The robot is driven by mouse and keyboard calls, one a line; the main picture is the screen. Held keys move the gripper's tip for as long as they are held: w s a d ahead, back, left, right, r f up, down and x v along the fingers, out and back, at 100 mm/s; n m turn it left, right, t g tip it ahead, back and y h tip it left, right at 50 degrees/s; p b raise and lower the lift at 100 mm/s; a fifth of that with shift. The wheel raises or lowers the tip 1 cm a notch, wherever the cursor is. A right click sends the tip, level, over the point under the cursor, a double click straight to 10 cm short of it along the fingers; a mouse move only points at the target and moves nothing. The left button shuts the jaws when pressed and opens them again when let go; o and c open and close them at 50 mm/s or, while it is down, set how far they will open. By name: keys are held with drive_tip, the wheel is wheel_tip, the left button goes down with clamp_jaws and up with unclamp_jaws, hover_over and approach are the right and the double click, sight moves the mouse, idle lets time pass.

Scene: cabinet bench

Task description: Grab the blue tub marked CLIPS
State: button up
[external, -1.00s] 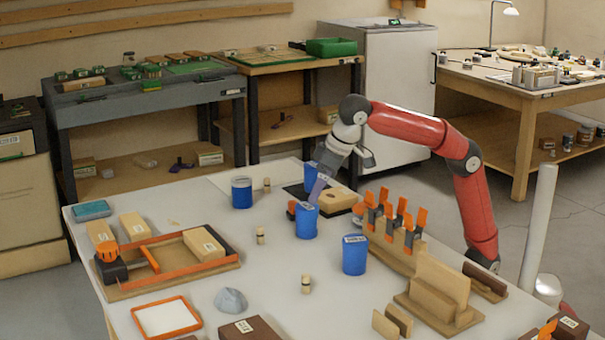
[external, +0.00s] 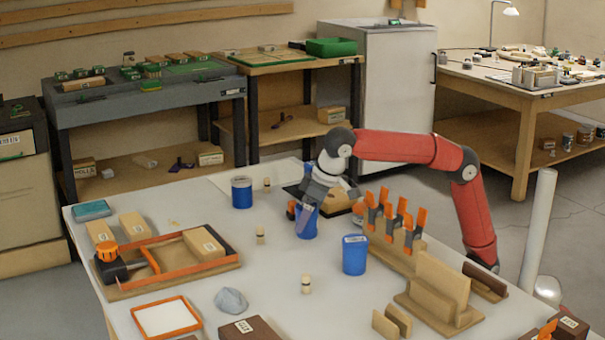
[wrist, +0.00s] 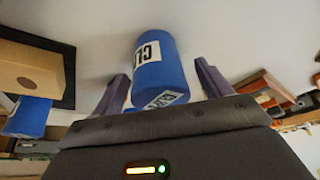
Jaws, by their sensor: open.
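The blue tub (wrist: 152,72) with a white label showing "CLI" lies between my open fingers in the wrist view, with gaps on both sides. A second label shows on its end. In the external view this blue tub (external: 307,229) stands mid-table, its upper part covered by my gripper (external: 308,208). My gripper (wrist: 162,70) is open and tilted down over it. Whether a finger touches it, I cannot tell.
Other blue tubs stand at the left (external: 241,193) and the front right (external: 354,256); another tub (wrist: 27,117) shows near a wooden block (wrist: 28,72) in the wrist view. A rack with orange clamps (external: 397,235) stands to the right. Small pegs stand in front.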

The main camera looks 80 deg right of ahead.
drive_tip(key=c, duration=1.1)
drive_tip(key=shift+r, duration=0.15)
